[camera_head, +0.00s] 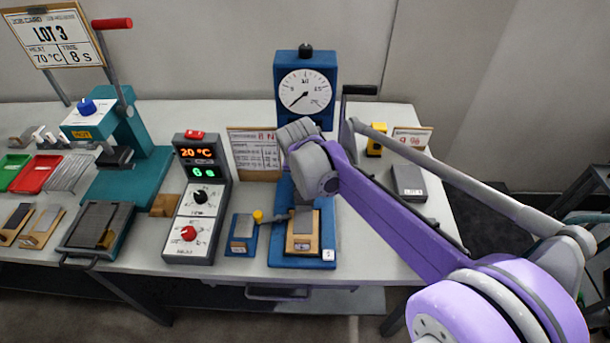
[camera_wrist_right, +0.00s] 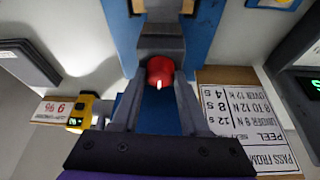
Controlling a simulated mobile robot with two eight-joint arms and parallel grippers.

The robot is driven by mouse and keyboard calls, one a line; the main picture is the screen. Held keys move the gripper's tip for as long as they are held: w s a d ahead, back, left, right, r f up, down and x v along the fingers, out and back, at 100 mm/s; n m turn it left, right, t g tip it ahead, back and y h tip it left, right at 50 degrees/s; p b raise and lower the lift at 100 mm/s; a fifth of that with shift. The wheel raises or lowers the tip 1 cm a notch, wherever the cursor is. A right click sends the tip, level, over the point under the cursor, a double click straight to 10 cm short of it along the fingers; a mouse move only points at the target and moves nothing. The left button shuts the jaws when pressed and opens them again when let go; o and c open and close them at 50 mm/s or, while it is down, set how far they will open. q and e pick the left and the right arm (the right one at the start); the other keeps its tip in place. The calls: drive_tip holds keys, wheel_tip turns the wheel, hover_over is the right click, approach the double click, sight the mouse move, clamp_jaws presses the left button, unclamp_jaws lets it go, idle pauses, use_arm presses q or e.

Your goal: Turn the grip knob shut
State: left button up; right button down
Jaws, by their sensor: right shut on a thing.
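The grip knob (camera_wrist_right: 160,68) is red with a short white mark, and it shows in the right wrist view against the blue column of the pull tester. My right gripper (camera_wrist_right: 160,82) has one finger on each side of the knob and is shut on it. The white mark points toward the bottom of that picture. In the head view the tester (camera_head: 279,72) is blue with a round dial (camera_head: 305,91) on top. My purple right arm reaches in from the right and hides the knob and the fingertips there. My left gripper is in neither view.
A wooden block (camera_head: 303,243) with a grey plate sits on the tester's blue base (camera_head: 327,247). Left are a small blue stand (camera_head: 241,247), a control box (camera_head: 187,240) and a teal press (camera_head: 143,168). Right are a grey box (camera_head: 408,182) and a yellow device (camera_head: 376,142).

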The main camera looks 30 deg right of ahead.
drive_tip(key=m, duration=0.2)
drive_tip(key=m+g+h, duration=0.1)
drive_tip(key=m, duration=0.1)
drive_tip(key=shift+w+a+m+p, duration=0.1)
drive_tip(key=shift+w+m+p, duration=0.05)
drive_tip(key=shift+m+p, duration=0.2)
drive_tip(key=shift+m+g+h+p, duration=0.3)
drive_tip(key=shift+m+g, duration=0.4)
drive_tip(key=shift+m, duration=0.85)
drive_tip(key=shift+c, duration=2)
unclamp_jaws()
drive_tip(key=w+v, duration=0.1)
drive_tip(key=v, duration=0.9)
drive_tip(key=shift+s+a+r+p, duration=0.2)
drive_tip(key=shift+s+r+p, duration=0.2)
drive_tip(key=shift+s+p, duration=0.05)
